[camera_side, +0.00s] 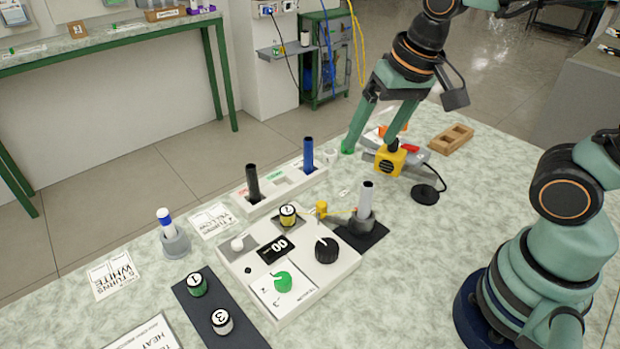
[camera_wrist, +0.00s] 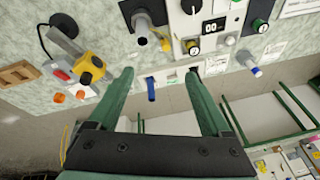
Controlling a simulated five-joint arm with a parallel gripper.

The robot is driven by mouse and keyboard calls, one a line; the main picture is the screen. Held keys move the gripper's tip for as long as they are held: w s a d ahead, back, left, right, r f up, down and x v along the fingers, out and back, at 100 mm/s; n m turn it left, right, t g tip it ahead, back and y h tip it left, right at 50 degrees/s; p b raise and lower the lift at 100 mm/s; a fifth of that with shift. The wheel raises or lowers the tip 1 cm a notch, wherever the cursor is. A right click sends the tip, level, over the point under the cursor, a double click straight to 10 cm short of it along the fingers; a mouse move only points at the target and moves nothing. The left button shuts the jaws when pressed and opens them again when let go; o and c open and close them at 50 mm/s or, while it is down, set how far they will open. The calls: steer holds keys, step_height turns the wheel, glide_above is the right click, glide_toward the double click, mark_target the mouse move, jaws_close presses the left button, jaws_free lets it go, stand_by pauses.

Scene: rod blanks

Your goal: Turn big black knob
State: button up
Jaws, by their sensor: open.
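The big black knob (camera_side: 326,250) has a white pointer line and sits on the right part of a white control box (camera_side: 318,281). In the wrist view the black knob (camera_wrist: 191,6) is partly cut off at the top edge. The box also carries a black 00 display (camera_side: 276,249), a green knob (camera_side: 283,282), a small white knob (camera_side: 237,244) and a yellow knob (camera_side: 288,215). My gripper (camera_side: 369,146) is open and empty, pointing down well behind the box and apart from the knob. Its two green fingers (camera_wrist: 160,74) are wide apart in the wrist view.
A grey cup with a pale rod (camera_side: 367,198) stands on a black pad beside the box. A white rack with black (camera_side: 252,182) and blue (camera_side: 308,155) rods is behind. A yellow-and-grey device (camera_side: 388,160) stands near my gripper. A dark tray (camera_side: 218,312) holds numbered caps.

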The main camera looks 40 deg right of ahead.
mark_target(327, 246)
steer(key=a+f+m+g, duration=0.4)
steer(key=a+f+m, duration=0.3)
steer(key=a, duration=0.3)
steer(key=shift+h, duration=0.3)
steer(key=f, duration=1.1)
steer(key=shift+s+d+f, duration=0.15)
steer(key=shift+d+f, duration=0.05)
steer(key=shift+f, duration=0.1)
jaws_close()
